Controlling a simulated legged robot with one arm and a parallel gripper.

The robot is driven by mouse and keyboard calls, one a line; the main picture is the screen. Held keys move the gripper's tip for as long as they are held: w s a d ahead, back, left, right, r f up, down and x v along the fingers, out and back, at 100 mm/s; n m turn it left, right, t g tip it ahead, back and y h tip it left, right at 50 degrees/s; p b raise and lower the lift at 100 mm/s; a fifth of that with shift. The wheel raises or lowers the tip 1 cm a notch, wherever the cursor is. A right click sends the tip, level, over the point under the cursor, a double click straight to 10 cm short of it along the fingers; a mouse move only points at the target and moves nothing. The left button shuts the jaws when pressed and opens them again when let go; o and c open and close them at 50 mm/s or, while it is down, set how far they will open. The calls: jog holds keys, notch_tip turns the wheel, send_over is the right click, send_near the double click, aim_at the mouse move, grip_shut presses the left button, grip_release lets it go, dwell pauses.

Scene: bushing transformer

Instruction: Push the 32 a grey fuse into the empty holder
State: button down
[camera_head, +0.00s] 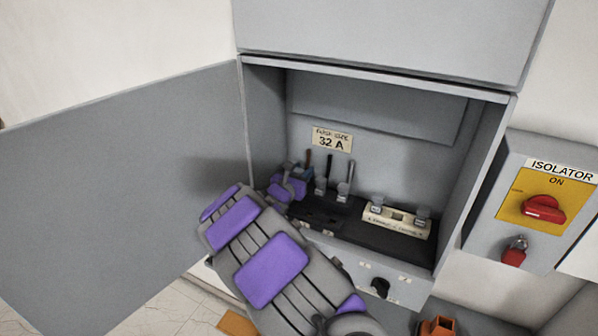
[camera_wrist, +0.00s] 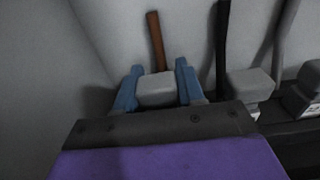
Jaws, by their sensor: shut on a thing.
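My gripper (camera_wrist: 158,88) has blue fingers, one on each side of a grey fuse (camera_wrist: 156,91), and is shut on it. The fuse sits upright below a brown cable (camera_wrist: 155,42) at the left end of the row. In the head view my gripper (camera_head: 288,182) reaches into the open cabinet at its left inner side, and its body covers most of the fuse there. The holder under the fuse is hidden, so I cannot tell how deep the fuse sits. Two grey fuses stand to the right, one (camera_head: 321,186) by a black cable and one (camera_head: 343,193) by a grey cable.
A label reading 32 A (camera_head: 332,141) is on the back wall. A cream block (camera_head: 395,219) with two grey posts stands at the right of the dark shelf. The cabinet door (camera_head: 120,200) is open to the left. An isolator box (camera_head: 541,200) with a red knob is at right.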

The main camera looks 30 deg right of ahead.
jog(key=shift+f, duration=0.3)
jog(key=c, duration=0.6)
grip_release()
jog(key=shift+d, duration=0.15)
